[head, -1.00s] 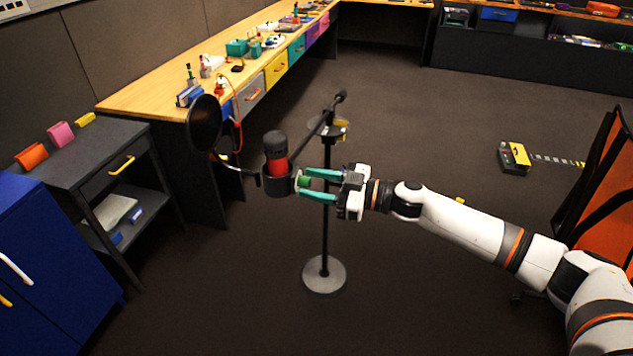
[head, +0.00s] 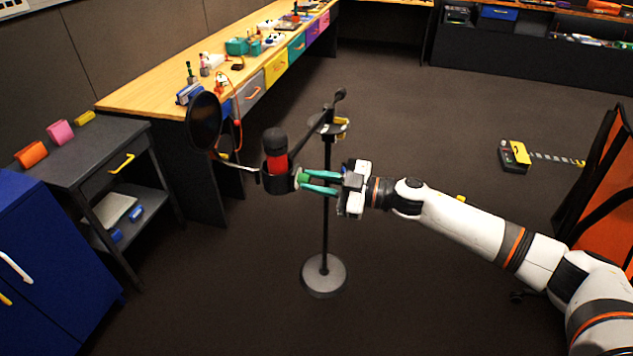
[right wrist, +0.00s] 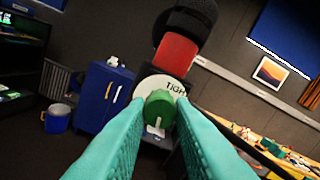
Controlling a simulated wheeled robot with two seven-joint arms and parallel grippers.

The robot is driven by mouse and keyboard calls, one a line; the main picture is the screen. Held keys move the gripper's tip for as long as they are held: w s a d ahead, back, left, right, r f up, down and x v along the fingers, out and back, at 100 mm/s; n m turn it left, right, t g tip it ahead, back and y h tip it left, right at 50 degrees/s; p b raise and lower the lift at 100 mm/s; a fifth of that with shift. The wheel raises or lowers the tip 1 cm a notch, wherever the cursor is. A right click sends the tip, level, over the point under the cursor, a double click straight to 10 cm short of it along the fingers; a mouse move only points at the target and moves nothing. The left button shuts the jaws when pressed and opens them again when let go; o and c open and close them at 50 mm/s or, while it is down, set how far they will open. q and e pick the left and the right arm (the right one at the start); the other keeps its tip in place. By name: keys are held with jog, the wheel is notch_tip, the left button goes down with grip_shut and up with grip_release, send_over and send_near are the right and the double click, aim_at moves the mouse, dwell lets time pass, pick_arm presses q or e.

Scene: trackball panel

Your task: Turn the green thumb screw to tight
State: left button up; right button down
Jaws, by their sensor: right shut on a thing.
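The green thumb screw (head: 303,178) sits on the right side of the dark microphone holder (head: 276,184). My right gripper (head: 308,182) comes from the right with its teal fingers closed on the screw. In the right wrist view the screw (right wrist: 159,106) is between the two fingertips. Behind it is a pale round dial (right wrist: 178,86) with the word TIGHT, its last letter near the right finger; part of the dial is hidden by the screw and fingers. The red and black microphone (head: 275,160) stands upright in the holder. My left gripper is not in view.
The holder hangs on a black stand (head: 326,225) with a round base (head: 324,275). A round black pop filter (head: 204,121) is left of the microphone. A dark side table (head: 85,150), a blue cabinet (head: 50,270) and a long workbench (head: 150,95) stand left. The floor in front is clear.

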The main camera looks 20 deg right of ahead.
jog(key=shift+n+b, duration=8.4)
jog(key=shift+n, duration=5.4)
jog(key=c, duration=1.3)
grip_release()
jog(key=shift+o, duration=0.2)
